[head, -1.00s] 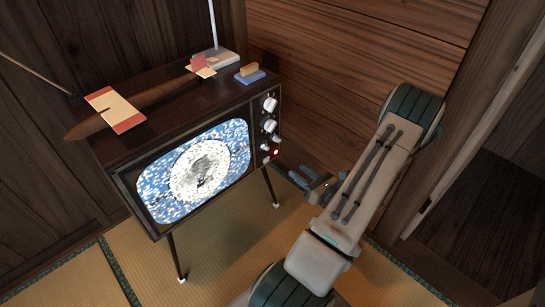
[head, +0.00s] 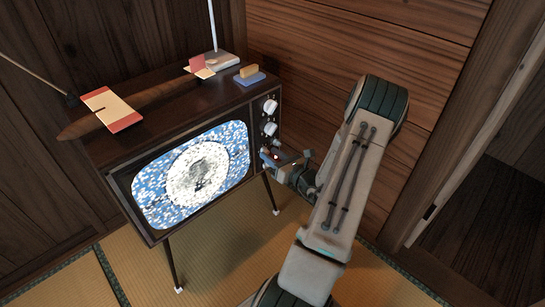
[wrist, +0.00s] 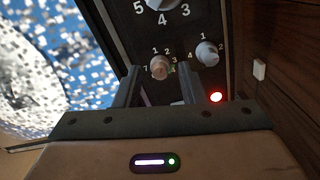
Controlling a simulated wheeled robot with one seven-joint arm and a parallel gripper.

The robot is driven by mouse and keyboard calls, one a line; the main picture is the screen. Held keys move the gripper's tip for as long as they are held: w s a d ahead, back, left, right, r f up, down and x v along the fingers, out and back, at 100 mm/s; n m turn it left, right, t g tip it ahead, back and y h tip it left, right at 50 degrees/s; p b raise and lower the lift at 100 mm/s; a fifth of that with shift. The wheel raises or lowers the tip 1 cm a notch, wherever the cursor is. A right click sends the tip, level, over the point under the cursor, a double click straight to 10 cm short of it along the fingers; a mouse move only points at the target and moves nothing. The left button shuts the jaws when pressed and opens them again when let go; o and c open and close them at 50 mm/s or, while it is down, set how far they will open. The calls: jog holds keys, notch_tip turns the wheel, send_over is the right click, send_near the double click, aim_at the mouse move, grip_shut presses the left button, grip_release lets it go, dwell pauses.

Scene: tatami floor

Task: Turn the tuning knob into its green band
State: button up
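The television (head: 190,120) stands on legs, with a control panel right of its screen. In the wrist view, a small knob (wrist: 159,67) has numbers around it and a bit of green at its right edge; I take it for the tuning knob. My gripper (wrist: 160,82) is open, its two fingers below and to either side of this knob. I cannot tell whether they touch it. In the head view, my gripper (head: 275,159) is at the lower panel and hides the small knobs there. The knob's pointer is too small to read.
A second small knob (wrist: 207,53) and a red light (wrist: 216,97) are close on the right. A larger numbered dial (wrist: 163,4) is above. Two large knobs show in the head view, the upper one (head: 270,106) clear. The wooden wall (head: 350,50) is behind.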

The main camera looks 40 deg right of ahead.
grip_shut()
jog(key=shift+r+m+p, duration=0.1)
jog(key=shift+m+p, duration=0.3)
jog(key=shift+p, duration=0.15)
jog(key=m+p, duration=0.2)
jog(key=p, duration=0.2)
jog(key=shift+r+m, duration=0.15)
jog(key=shift+m, duration=0.25)
jog(key=m+p, duration=0.5)
jog(key=shift+p, duration=0.3)
jog(key=m+p, duration=0.1)
jog(key=m, duration=0.1)
jog(key=m+p, duration=0.1)
jog(key=m, duration=0.1)
jog(key=m+p, duration=0.2)
jog(key=shift+f+m, duration=0.25)
jog(key=shift+m, duration=0.05)
jog(key=m+p, duration=0.2)
jog(key=m, duration=0.3)
jog(key=shift+f, duration=0.2)
jog(key=shift+m, duration=0.4)
